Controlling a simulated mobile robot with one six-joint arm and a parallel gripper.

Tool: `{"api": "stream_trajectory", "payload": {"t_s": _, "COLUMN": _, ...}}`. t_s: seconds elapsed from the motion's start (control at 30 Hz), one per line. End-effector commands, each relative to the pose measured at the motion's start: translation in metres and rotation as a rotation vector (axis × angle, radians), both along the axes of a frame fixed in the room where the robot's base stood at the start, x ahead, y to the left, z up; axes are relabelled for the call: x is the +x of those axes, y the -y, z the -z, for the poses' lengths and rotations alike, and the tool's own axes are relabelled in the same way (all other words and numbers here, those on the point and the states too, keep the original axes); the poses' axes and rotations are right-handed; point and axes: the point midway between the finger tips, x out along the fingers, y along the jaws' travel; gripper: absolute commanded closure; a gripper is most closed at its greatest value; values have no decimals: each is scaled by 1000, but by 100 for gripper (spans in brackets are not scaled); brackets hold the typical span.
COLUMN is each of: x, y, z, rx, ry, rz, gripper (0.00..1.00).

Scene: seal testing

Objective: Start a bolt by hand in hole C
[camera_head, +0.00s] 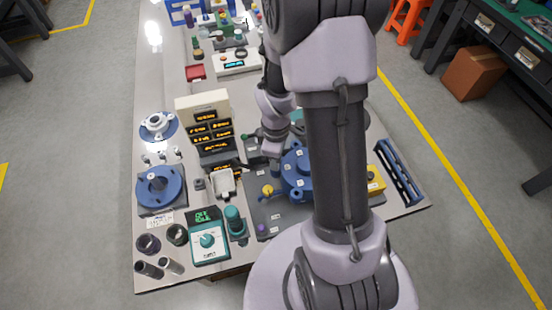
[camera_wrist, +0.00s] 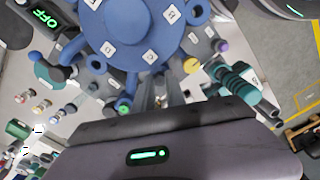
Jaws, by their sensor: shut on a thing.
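A blue round housing (camera_head: 294,182) with white letter tags stands on the bench, partly hidden by my arm in the head view. The housing (camera_wrist: 125,35) fills the top of the wrist view, with lugs around its rim. The tags are too small to read surely, so I cannot tell which hole is C. My gripper (camera_wrist: 160,98) points at the near rim of the housing. It is shut on a small metallic piece that looks like a bolt, mostly hidden between the fingers. I cannot tell whether the piece touches the housing.
A display stack (camera_head: 208,128) stands left of the housing. A teal meter (camera_head: 209,240) and a blue flange (camera_head: 160,187) are at the front left. A yellow box (camera_head: 375,180) and a blue rack (camera_head: 400,172) are at the right. The far bench is crowded.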

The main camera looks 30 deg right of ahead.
Motion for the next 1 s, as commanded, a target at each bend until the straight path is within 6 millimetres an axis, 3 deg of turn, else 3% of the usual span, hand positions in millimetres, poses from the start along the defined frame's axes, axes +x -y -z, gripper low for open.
{"api": "stream_trajectory", "payload": {"t_s": 0.4, "x": -1, "y": 0, "z": 3, "rx": 0, "ry": -3, "rz": 291, "gripper": 100}}
{"api": "stream_trajectory", "payload": {"t_s": 0.83, "x": -1, "y": 0, "z": 2, "rx": 0, "ry": -3, "rz": 349, "gripper": 100}}
{"api": "stream_trajectory", "payload": {"t_s": 1.0, "x": -1, "y": 0, "z": 3, "rx": 1, "ry": -2, "rz": 457, "gripper": 100}}
